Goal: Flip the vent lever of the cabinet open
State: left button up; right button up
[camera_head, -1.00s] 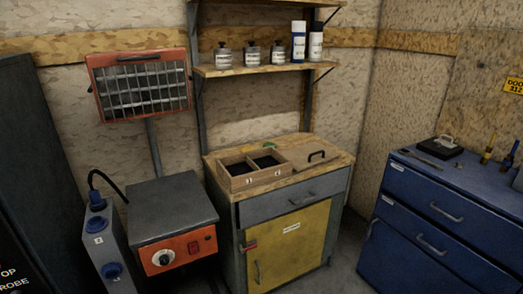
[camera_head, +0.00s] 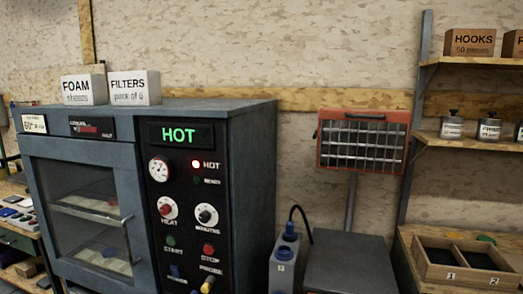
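A grey heating cabinet (camera_head: 255,150) stands at the left. It has a glass door (camera_head: 90,215) that looks closed, with trays of pale items behind it. A small dark plate (camera_head: 92,127) with a red part on it sits above the door; its lettering is too small to read fully, and I cannot tell whether the red part is the vent lever or how it is set. The control panel (camera_head: 186,230) has a lit green HOT display (camera_head: 181,134), a red lamp, a dial gauge and knobs. Neither of my grippers is in view.
Boxes marked FOAM (camera_head: 83,90) and FILTERS (camera_head: 134,88) stand on the cabinet. To the right are a grey unit with a blue cap (camera_head: 288,235), a red-framed grille heater (camera_head: 362,142), shelves with jars (camera_head: 451,127) and a divided wooden box (camera_head: 464,262).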

aim_at(87, 129)
jog(key=u, duration=1.3)
jog(key=k, duration=0.65)
jog(key=u, duration=0.55)
jog(key=i, duration=0.55)
jog(key=u, duration=0.9)
jog(key=i, duration=1.05)
jog(key=z, duration=0.65)
jog(key=i, duration=0.75)
jog(key=z, duration=0.6)
